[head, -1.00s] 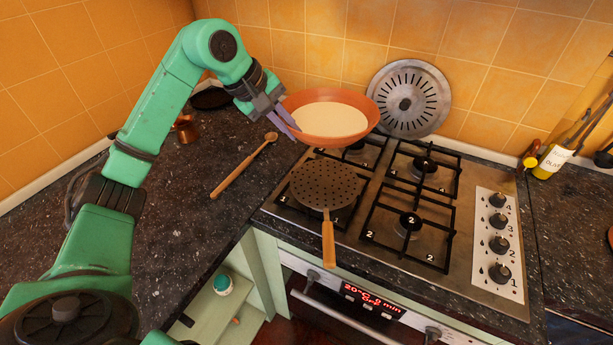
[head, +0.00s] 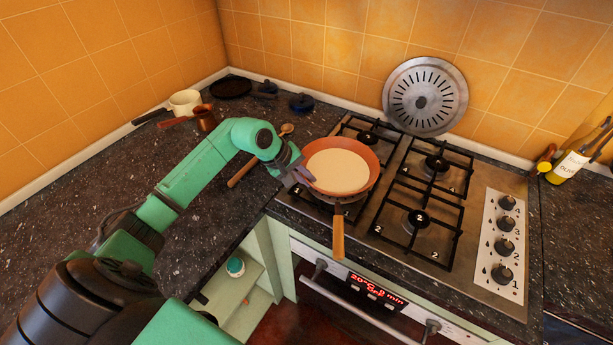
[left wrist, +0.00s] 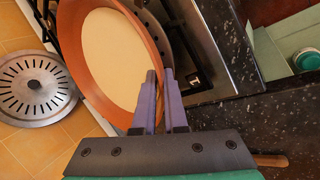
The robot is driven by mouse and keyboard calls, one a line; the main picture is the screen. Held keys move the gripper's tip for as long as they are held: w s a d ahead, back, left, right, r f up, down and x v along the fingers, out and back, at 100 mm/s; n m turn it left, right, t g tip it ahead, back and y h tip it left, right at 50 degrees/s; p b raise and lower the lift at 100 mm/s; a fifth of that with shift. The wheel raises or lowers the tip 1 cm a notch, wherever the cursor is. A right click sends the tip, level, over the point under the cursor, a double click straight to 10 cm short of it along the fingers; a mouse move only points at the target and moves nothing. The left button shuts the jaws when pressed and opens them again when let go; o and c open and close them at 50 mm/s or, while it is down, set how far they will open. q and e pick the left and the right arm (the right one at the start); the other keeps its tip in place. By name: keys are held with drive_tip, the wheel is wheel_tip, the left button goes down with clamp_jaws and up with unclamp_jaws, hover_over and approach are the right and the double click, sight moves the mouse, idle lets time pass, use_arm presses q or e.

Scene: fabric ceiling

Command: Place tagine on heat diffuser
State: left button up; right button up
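The tagine (head: 341,171) is a shallow orange-brown dish with a cream inside. It is over the front left burner and hides most of the heat diffuser, whose wooden handle (head: 338,236) sticks out toward the front. I cannot tell whether the dish touches the diffuser or is just above it. My left gripper (head: 302,174) is at the dish's left rim. In the left wrist view its purple fingers (left wrist: 159,95) are close together at the rim of the tagine (left wrist: 108,62), one on each side. My right gripper is not in view.
A round slotted metal disc (head: 425,97) leans on the tiled wall behind the hob. The other burners (head: 419,219) are empty. A wooden spoon (head: 243,170) lies left of the hob. A copper pot (head: 205,118) and a cream pan (head: 185,101) stand in the back left corner.

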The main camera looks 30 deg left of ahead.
use_arm(q)
drive_tip(key=shift+o, duration=1.3)
drive_tip(key=shift+s+r, duration=0.1)
drive_tip(key=shift+s+a+r, duration=0.1)
drive_tip(key=shift+a+r, duration=0.1)
drive_tip(key=shift+r, duration=0.05)
drive_tip(key=b+v, duration=0.4)
drive_tip(key=v, duration=0.7)
